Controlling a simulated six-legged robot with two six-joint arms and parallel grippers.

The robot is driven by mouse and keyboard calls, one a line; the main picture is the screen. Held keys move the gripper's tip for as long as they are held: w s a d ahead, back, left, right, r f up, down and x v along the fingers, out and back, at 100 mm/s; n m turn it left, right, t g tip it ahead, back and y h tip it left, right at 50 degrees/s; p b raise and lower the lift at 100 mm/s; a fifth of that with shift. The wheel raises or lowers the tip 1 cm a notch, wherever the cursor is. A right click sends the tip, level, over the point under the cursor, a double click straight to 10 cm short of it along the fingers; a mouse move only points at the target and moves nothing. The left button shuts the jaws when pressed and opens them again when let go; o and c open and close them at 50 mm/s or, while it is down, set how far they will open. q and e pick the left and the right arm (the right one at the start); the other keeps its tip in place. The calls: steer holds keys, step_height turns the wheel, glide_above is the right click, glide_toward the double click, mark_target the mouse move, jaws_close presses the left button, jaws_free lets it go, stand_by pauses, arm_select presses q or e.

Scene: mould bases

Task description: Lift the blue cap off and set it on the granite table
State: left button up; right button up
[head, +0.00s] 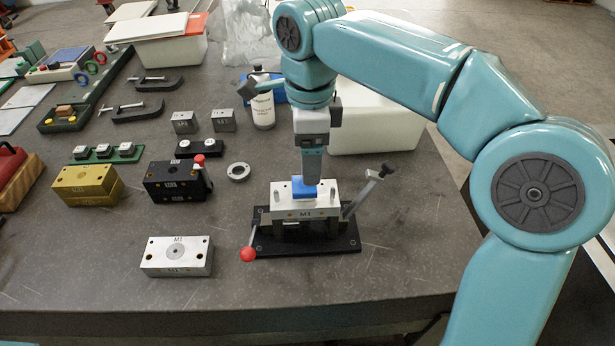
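The blue cap (304,190) sits on top of the silver mould block marked M4 (306,212), between two upright metal pins. The block rests on a black base plate (345,240) on the granite table (365,275). My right gripper (311,172) points straight down over the cap, its fingers reaching the cap's top. The fingers overlap from this angle, so their gap and any grip on the cap are hidden. My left gripper is not in view.
A lever with a red knob (248,254) and a metal lever (368,187) flank the base. A silver block (177,256), a black block (175,182) and a ring (238,171) lie left. A white box (375,125) stands behind. The table's front is largely clear.

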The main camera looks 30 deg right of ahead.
steer(key=f, duration=0.5)
steer(key=shift+w+a+f, duration=0.1)
steer(key=shift+w+a, duration=0.1)
steer(key=shift+w, duration=0.15)
steer(key=shift+s+d+f, duration=0.1)
steer(key=shift+s+f, duration=0.15)
steer(key=shift+f, duration=0.25)
steer(key=shift+w+f, duration=0.2)
steer(key=shift+w, duration=0.1)
steer(key=shift+s, duration=0.2)
steer(key=c, duration=1.1)
steer(key=shift+w, duration=0.1)
steer(key=shift+r, duration=0.15)
steer(key=shift+r+p, duration=0.7)
steer(key=shift+r, duration=0.2)
